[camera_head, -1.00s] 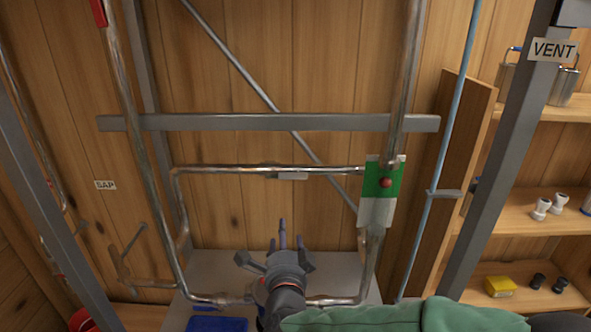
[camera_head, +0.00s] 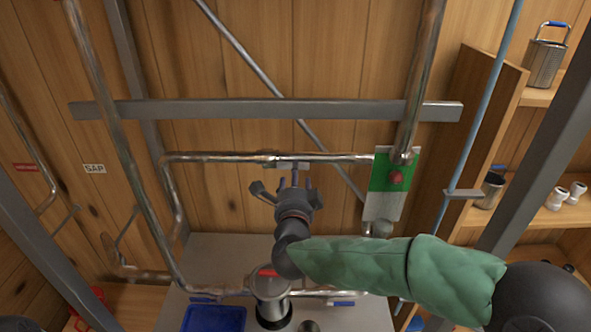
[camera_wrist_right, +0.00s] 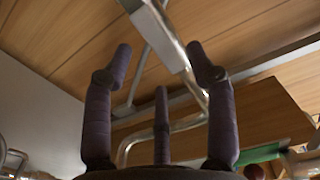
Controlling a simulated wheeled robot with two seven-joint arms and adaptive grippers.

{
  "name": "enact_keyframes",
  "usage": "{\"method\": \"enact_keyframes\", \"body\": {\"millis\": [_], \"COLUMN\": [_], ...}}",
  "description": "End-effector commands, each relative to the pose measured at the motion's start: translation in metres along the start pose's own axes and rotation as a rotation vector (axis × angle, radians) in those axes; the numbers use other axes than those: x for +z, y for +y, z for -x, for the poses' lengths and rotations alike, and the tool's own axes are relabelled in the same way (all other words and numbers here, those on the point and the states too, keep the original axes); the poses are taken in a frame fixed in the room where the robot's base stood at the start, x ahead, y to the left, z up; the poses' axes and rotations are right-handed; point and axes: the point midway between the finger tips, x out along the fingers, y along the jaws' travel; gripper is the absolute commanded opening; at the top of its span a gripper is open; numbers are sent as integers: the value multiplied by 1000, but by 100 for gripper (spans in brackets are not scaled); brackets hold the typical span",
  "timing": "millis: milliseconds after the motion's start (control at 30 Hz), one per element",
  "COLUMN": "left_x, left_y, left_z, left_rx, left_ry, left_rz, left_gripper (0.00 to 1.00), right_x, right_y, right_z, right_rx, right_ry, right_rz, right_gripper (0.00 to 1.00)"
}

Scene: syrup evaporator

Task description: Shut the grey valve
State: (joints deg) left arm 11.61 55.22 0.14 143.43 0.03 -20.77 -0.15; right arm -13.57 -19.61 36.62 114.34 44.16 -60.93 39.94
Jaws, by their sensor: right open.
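A horizontal metal pipe (camera_head: 220,158) crosses the frame, with a small flat grey piece (camera_head: 272,165) at its middle that looks like the grey valve's handle. My right gripper (camera_head: 295,180) is just in front of and below it, fingers spread and pointing up. Its fingertips partly cover the grey piece in the head view. In the right wrist view, the open fingers (camera_wrist_right: 163,75) are empty, and a light grey bar (camera_wrist_right: 153,32) beside a shiny pipe lies beyond them. I cannot tell whether they touch. My left gripper is not in view.
A green and white panel (camera_head: 388,200) with a red knob (camera_head: 396,177) stands to the right. A grey crossbar (camera_head: 200,109) runs above the pipe. A red-topped metal cylinder (camera_head: 269,294) and a blue tray (camera_head: 214,318) are below. Shelves stand at the right.

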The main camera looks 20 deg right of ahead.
Motion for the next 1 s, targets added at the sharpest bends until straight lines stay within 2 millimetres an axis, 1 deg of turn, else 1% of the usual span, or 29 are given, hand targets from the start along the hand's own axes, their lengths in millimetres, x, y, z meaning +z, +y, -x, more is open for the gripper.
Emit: {"method": "enact_keyframes", "body": {"millis": [33,100,233,400,633,833,1000], "left_x": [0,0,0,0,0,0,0], "left_y": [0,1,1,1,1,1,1], "left_z": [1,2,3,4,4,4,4], "left_rx": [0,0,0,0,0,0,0], "left_ry": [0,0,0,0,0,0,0], "left_rz": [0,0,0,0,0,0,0], "left_gripper": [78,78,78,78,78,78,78], "right_x": [-1,0,0,0,0,0,0], "right_y": [0,0,1,0,0,0,0], "right_z": [-9,-18,-29,-35,-35,-35,-35], "right_rx": [2,2,2,1,0,0,1], "right_ry": [2,2,0,-1,-1,-1,-1], "right_rz": [1,2,2,0,1,1,2], "right_gripper": [57,57,57,57,57,0,0]}}
